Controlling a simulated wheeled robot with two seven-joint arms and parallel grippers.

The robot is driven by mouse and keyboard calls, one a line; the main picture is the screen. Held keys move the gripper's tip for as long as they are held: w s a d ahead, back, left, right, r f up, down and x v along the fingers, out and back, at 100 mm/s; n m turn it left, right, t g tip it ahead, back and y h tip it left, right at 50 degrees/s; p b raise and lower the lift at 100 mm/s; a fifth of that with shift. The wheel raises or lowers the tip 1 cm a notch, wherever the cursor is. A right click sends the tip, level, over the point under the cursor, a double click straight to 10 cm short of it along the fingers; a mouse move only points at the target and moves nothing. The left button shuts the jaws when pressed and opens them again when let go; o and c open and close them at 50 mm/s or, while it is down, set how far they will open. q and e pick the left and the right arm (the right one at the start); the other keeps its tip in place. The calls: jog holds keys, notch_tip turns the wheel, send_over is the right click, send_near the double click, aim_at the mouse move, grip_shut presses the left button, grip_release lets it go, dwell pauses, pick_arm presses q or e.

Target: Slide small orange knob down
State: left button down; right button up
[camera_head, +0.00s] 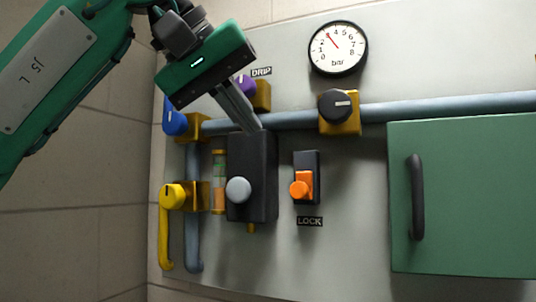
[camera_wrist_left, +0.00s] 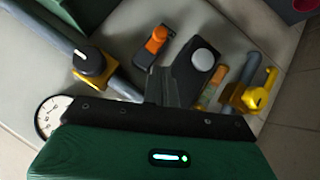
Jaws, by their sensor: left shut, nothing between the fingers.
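The small orange knob (camera_head: 301,187) sits on a dark slide plate (camera_head: 308,161) above the LOCK label (camera_head: 310,221), at the lower part of the plate. It also shows in the left wrist view (camera_wrist_left: 156,42). My left gripper (camera_head: 256,128) comes in from the upper left, its fingers shut and empty. The fingertips are at the top edge of the dark box with a grey button (camera_head: 238,190), up and left of the knob. I cannot tell whether they touch the box. My right gripper is not in view.
A blue-grey pipe (camera_head: 430,110) with a black knob (camera_head: 335,105) runs above the lock. A green door (camera_head: 470,200) with a dark handle (camera_head: 416,197) is at right. A yellow lever (camera_head: 168,215) and blue knob (camera_head: 174,120) are at left. A gauge (camera_head: 338,48) is above.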

pick_arm(q)
jog(key=v, duration=0.3)
jog(key=shift+s+a+r, duration=0.15)
jog(key=shift+r, duration=0.05)
jog(key=shift+r, duration=0.1)
dwell(0.3)
